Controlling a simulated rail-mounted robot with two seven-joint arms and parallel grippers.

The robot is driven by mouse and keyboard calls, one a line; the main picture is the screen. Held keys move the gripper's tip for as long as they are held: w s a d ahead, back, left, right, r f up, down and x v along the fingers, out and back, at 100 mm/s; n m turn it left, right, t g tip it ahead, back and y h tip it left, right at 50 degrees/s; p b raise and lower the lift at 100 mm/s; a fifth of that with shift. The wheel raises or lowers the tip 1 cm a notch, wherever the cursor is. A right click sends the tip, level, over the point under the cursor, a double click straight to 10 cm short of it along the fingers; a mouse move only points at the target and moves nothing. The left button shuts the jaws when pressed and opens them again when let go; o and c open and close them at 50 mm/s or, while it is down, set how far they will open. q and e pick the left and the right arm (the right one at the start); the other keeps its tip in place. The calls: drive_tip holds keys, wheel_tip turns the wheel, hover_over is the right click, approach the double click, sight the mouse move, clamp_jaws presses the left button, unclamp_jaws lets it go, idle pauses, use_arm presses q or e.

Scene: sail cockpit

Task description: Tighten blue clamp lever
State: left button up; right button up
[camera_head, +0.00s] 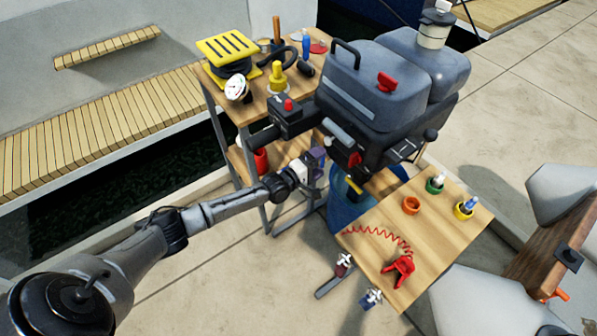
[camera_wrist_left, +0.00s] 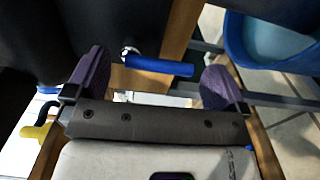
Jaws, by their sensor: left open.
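A blue lever (camera_wrist_left: 160,66) lies sideways between my left gripper's two purple fingers in the left wrist view. It has a silver joint at its left end, against a dark body. My left gripper (camera_wrist_left: 155,76) is open, with a gap on both sides of the lever. In the head view my left gripper (camera_head: 315,162) is at the lower left of the grey outboard motor (camera_head: 375,85). I cannot make out the lever there; the gripper or motor seems to hide it. My right gripper is not in view.
A wooden table (camera_head: 440,235) with cups and a red clamp (camera_head: 399,269) stands at the right. A tool shelf (camera_head: 262,105) stands behind my left arm. A blue tub (camera_head: 345,208) is below the motor. Open floor lies at the front left.

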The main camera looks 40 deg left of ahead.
use_arm(q)
drive_tip(key=s+a+p, duration=0.2)
drive_tip(key=s+p, duration=0.2)
drive_tip(key=s, duration=0.8)
drive_tip(key=shift+w+a, duration=0.1)
